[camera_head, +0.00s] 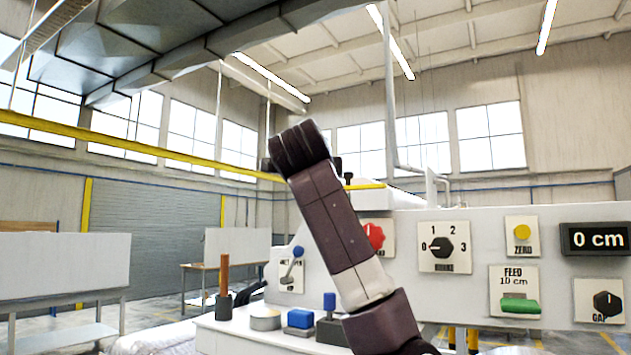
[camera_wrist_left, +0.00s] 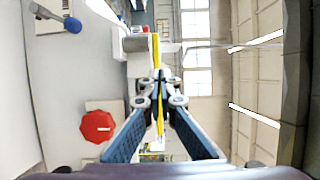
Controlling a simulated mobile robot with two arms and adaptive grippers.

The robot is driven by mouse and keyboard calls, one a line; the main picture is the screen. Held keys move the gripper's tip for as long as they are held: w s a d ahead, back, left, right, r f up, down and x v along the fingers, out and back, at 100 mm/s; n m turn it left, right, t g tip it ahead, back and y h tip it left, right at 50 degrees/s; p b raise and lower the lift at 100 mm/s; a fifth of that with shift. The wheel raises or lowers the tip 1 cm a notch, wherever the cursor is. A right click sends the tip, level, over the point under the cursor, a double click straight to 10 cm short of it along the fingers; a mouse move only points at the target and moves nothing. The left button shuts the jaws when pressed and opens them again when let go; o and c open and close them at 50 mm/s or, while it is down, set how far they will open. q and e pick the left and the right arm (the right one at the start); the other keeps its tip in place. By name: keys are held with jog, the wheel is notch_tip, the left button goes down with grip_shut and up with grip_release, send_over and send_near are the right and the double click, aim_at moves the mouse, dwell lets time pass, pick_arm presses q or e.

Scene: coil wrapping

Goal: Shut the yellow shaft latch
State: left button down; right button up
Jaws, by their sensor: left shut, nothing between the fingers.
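The yellow shaft latch (camera_head: 365,186) shows in the head view as a thin, roughly level bar on top of the machine, just right of my raised left arm. In the left wrist view, a long yellow bar (camera_wrist_left: 155,50) runs up the picture past my fingertips. My left gripper (camera_wrist_left: 161,78) is shut and empty, its fingertips close to the bar and overlapping it in the picture. I cannot tell whether they touch it. In the head view my left arm hides most of the gripper and part of the latch. My right gripper is in neither view.
The machine panel carries a red knob (camera_head: 374,236), a blue-ball lever (camera_head: 298,252), a black dial (camera_head: 441,246), a yellow button (camera_head: 522,233) and a green switch (camera_head: 519,306). Blue-topped blocks (camera_head: 300,318) stand on the front ledge. The space above the machine looks clear.

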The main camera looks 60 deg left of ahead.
pick_arm(q)
jog(key=s+a+b+v, duration=0.1)
jog(key=b+v, duration=0.2)
jog(key=v, duration=0.5)
jog(key=shift+s+a+f, duration=0.15)
jog(key=shift+s+f, duration=0.05)
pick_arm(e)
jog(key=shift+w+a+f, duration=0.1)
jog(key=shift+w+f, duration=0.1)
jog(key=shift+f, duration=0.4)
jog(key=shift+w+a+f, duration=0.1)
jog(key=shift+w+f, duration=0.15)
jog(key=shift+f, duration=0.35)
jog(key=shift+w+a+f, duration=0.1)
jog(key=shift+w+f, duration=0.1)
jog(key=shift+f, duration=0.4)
